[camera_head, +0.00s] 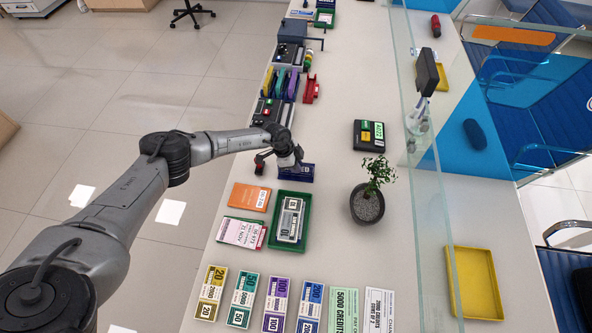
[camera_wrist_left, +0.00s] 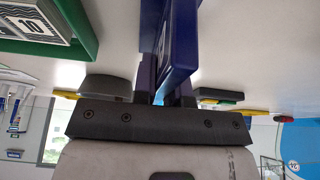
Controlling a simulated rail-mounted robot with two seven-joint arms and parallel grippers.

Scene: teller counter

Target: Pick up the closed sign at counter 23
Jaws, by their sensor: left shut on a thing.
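A dark blue upright sign (camera_head: 296,173) with white markings stands at the left part of the counter, just behind the green tray. Its lettering is too small to read as "closed". My left gripper (camera_head: 288,160) is at the sign's top edge and shut on it. In the left wrist view the blue sign (camera_wrist_left: 181,50) runs between the two dark fingers, with white print on one face. I cannot tell whether its foot touches the counter. My right gripper is not in view.
A green tray (camera_head: 272,236) with banknote bundles lies in front of the sign, beside an orange booklet (camera_head: 250,198). A potted plant (camera_head: 367,203) and a black device (camera_head: 369,136) stand to the right. A glass screen (camera_head: 420,180) runs along the counter.

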